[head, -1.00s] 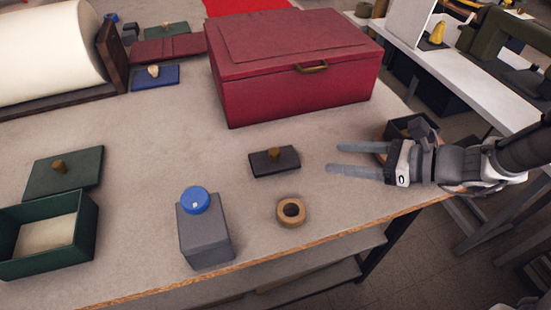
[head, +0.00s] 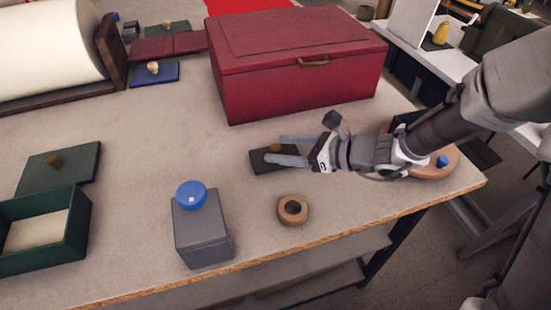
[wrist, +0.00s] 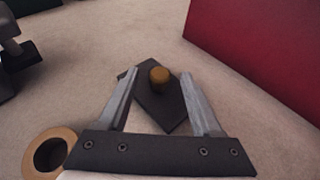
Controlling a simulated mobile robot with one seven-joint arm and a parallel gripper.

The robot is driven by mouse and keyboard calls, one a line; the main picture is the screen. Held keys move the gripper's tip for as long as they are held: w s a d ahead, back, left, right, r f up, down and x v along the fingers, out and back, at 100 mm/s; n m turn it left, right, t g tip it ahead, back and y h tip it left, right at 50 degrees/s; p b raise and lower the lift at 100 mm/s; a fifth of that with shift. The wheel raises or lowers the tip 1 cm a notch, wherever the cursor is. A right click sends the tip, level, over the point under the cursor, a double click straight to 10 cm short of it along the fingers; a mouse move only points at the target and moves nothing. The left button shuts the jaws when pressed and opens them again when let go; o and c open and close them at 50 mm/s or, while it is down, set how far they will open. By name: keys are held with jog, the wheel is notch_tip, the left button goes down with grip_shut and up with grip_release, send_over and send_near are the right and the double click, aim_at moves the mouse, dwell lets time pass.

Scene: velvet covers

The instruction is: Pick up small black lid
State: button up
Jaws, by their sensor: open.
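The small black lid (head: 262,162) lies flat on the table in front of the red box, with a brass-coloured round knob (wrist: 159,76) on top. My gripper (head: 272,150) is open and has come over the lid from the right. In the wrist view my gripper (wrist: 160,85) has one finger on each side of the knob, with gaps on both sides. Its fingers hide part of the lid in the head view. I cannot tell the exact height of the fingertips above the lid.
A large red box (head: 300,90) stands just behind the lid. A green open box (head: 75,230) and green lid (head: 60,168) are at left.

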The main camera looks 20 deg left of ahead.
jog(key=shift+x, duration=1.15)
grip_shut()
